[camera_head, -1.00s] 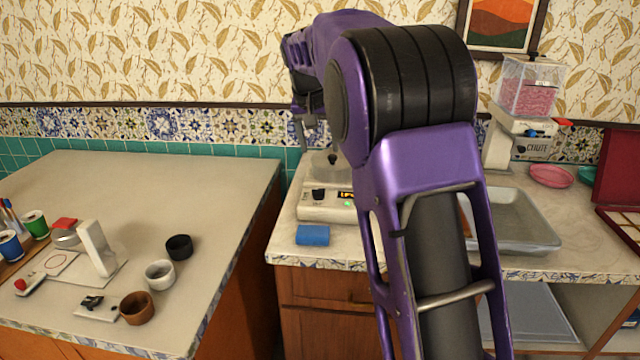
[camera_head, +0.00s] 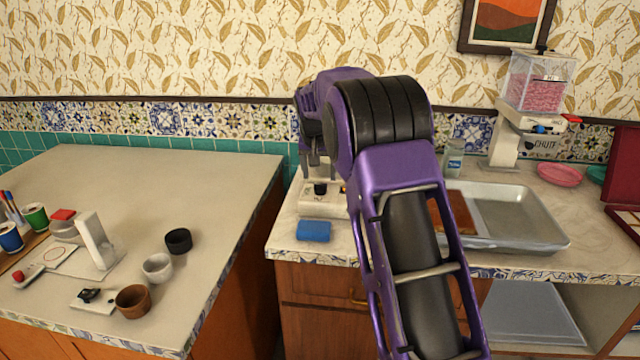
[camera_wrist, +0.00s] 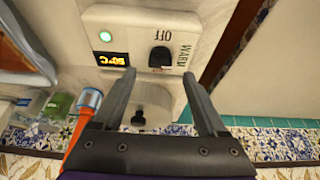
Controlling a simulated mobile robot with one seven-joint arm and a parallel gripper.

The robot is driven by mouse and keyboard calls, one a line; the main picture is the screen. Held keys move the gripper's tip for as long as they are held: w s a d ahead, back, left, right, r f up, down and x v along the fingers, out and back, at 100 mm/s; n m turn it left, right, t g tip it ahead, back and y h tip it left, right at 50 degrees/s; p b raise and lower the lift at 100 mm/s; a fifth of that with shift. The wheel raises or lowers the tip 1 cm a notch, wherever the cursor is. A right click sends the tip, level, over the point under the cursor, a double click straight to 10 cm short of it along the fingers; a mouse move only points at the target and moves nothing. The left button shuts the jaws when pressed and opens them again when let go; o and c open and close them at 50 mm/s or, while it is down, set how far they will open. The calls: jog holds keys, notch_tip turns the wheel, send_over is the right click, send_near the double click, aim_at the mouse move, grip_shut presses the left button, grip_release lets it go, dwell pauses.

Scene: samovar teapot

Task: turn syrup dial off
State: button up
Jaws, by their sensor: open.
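The syrup dial is a black knob (camera_wrist: 159,57) on a pale warmer panel (camera_wrist: 135,18). Upside-down OFF and WARM labels are printed beside it in the wrist view. I cannot tell exactly where the knob points. The panel's orange display and green light are lit. In the head view, the dial (camera_head: 320,188) shows on the warmer (camera_head: 312,204), partly behind my arm. My gripper (camera_wrist: 157,78) is open and empty, its fingertips either side of the dial's line but apart from it. In the head view, my gripper (camera_head: 319,160) is just above the warmer.
A round pale lid (camera_wrist: 150,112) with a dark knob lies behind the dial between my fingers. A metal tray (camera_head: 515,215) is on the right. The left counter (camera_head: 130,190) holds cups and small devices.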

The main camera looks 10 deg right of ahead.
aim_at(320, 184)
jog(key=shift+x, duration=1.95)
grip_shut()
